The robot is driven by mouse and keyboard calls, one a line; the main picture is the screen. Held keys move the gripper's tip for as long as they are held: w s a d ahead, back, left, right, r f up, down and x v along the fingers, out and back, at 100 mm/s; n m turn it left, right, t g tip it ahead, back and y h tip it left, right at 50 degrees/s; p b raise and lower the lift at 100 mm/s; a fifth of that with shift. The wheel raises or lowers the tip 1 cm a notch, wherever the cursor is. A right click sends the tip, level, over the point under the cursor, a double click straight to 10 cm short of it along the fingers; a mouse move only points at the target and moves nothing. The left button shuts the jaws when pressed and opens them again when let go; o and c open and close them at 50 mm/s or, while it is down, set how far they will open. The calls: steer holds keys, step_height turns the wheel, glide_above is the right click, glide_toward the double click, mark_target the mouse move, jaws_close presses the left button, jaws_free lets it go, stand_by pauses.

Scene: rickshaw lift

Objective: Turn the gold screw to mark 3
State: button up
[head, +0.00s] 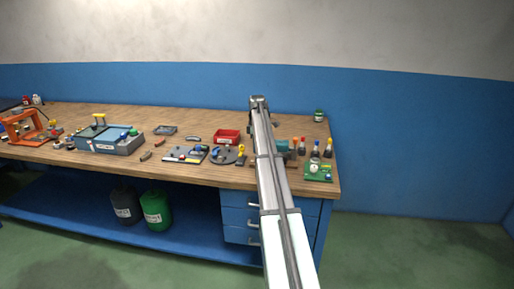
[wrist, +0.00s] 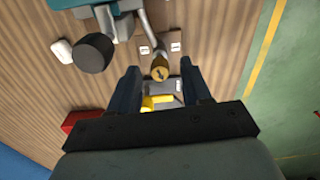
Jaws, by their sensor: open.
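The gold screw (wrist: 159,72) shows in the wrist view with a dark mark on its round head. It sits by the end of a grey metal part on the bench. Small pale labels, one at the left (wrist: 145,50) and one at the right (wrist: 174,47), lie beyond it; their figures are too small to read. My gripper (wrist: 160,80) is open, with one dark finger on each side of the screw head in the picture. I cannot tell whether the fingers touch it. In the head view my arm covers this spot and the screw is hidden.
A teal device (head: 283,146) stands right of my arm; a black round knob (wrist: 93,53) shows in the wrist view. A red tray (head: 228,136) is left of my arm. Screwdrivers, small bottles and a green board (head: 318,172) stand at the bench's right end.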

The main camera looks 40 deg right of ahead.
steer(key=shift+f, duration=0.4)
jaws_close()
